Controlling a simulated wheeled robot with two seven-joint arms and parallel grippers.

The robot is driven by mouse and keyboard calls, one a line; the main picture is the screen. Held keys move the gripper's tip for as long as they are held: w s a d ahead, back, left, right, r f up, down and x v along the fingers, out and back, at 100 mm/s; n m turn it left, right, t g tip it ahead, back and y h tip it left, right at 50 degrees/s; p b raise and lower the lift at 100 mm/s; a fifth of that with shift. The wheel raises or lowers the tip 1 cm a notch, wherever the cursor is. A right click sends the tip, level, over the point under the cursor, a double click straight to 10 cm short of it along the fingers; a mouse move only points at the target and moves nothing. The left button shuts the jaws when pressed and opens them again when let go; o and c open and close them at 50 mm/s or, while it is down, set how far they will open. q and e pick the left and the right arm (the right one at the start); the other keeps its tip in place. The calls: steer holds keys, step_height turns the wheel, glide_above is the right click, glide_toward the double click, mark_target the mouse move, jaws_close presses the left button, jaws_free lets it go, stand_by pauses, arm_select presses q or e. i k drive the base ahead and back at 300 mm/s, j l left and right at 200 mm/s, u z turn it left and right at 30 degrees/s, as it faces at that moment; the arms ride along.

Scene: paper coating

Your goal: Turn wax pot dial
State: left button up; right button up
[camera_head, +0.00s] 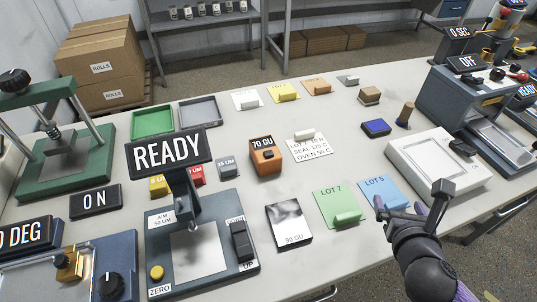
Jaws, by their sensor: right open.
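A black round dial (110,286) sits on the front right of a blue-grey unit (60,285) at the bottom left, cut off by the picture edge. I take this unit to be the wax pot, though no name shows on it. A brass-coloured knob or valve (67,264) stands on it, and a sign (25,236) reading "0 DEG" stands behind it. My right gripper (412,208) is open and empty near the front right of the table, over the blue "LOT 5" card, far to the right of the dial. My left gripper is out of view.
A gauge (240,277) with a metal plate stands right of the dial, with the "READY" sign (168,151) behind it. A green press (62,168) is at the left.

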mark_target(515, 67)
steer(key=z, duration=1.4)
